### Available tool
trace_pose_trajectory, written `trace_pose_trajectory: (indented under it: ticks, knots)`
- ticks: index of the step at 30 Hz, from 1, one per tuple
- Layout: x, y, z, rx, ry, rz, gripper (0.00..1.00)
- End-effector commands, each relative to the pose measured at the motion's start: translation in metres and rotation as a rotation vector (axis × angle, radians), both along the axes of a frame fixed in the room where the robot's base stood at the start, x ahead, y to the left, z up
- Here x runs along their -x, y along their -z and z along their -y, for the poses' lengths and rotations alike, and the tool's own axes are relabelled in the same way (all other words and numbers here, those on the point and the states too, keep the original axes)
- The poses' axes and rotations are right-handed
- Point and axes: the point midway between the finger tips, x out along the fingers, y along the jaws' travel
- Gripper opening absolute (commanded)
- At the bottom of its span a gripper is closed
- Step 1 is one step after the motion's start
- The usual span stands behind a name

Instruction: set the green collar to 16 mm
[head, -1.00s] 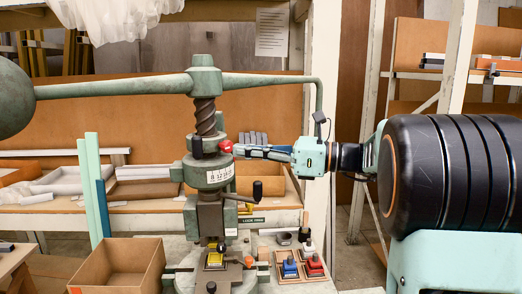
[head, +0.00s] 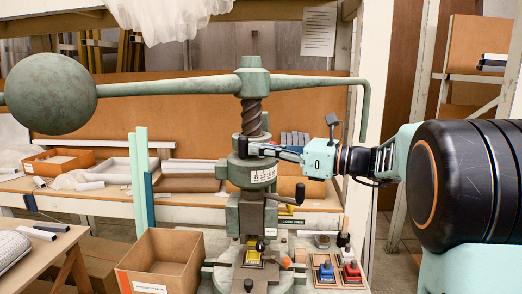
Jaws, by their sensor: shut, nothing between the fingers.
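The press's green collar (head: 238,174) sits around the column below the screw. Its white scale strip (head: 263,176) faces me with numbers that look like 8, 12, 16 and on; the exact setting is too small to read. My gripper (head: 254,150) comes in from the right, level, just above the collar and in front of the column. Its fingers are shut with nothing visible between them; I cannot tell whether they touch the press. A black knob (head: 243,147) is at the left of their tips. The red knob is hidden, apparently behind the fingers.
A crank with a black handle (head: 299,193) sticks out at the right below the collar, above a LOCK FREE label (head: 291,221). The long lever arm (head: 170,87) with its ball weight (head: 50,95) spans above. A cardboard box (head: 160,262) stands front left.

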Motion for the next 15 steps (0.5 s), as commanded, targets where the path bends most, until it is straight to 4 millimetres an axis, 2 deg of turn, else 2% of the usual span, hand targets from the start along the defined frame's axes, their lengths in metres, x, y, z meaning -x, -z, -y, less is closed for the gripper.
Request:
trace_pose_trajectory:
  ticks: [15]
  knots:
    - [0.0026,0.0008,-0.0108,0.0,0.084,-0.001,0.0]
